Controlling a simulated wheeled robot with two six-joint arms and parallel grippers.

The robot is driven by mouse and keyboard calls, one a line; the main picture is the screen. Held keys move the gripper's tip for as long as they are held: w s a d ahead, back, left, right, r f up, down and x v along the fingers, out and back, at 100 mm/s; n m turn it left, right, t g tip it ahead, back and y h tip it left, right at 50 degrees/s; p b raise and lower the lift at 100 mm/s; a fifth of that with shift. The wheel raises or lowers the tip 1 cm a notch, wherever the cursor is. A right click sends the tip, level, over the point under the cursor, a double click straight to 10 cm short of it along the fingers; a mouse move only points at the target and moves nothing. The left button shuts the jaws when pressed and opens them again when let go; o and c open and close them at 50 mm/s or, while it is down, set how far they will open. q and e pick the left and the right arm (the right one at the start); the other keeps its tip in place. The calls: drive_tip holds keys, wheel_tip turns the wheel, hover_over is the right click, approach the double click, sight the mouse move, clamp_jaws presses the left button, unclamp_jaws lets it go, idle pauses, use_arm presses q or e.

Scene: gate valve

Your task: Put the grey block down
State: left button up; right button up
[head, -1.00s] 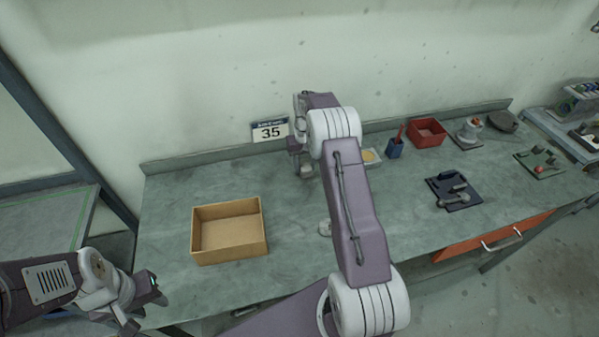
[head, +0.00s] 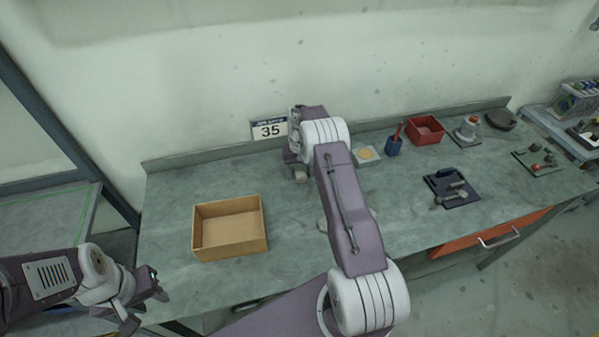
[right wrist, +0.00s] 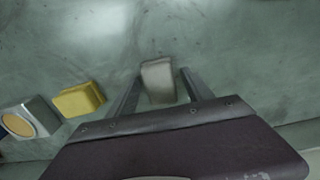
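The grey block (right wrist: 158,80) shows in the right wrist view between the fingertips of my right gripper (right wrist: 160,72). The two fingers stand apart, with a narrow gap visible on the block's right side. In the head view the grey block (head: 300,173) is small, just below my right gripper (head: 294,164), over the bench near the back wall. Whether it rests fully on the bench is hard to tell. My left gripper (head: 146,294) is open and empty at the bench's front left corner.
An open cardboard box (head: 230,246) stands on the left of the bench (head: 165,210). In the wrist view a yellow block (right wrist: 80,99) and a pad with a yellow disc (right wrist: 22,122) lie left of the gripper.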

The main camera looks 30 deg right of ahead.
sight(299, 171)
drive_tip(key=shift+r, duration=0.6)
wheel_tip(299, 171, up, 11)
drive_tip(key=b, duration=0.1)
drive_tip(key=s+a+r+n, duration=0.1)
drive_tip(key=s+a, duration=1)
drive_tip(key=s, duration=0.1)
drive_tip(key=s+a+f+n+t, duration=0.1)
drive_tip(key=s+a, duration=0.3)
drive_tip(key=s, duration=0.9)
drive_tip(key=shift+s+a+f, duration=0.2)
drive_tip(key=shift+s+f, duration=0.05)
drive_tip(key=shift+f, duration=0.3)
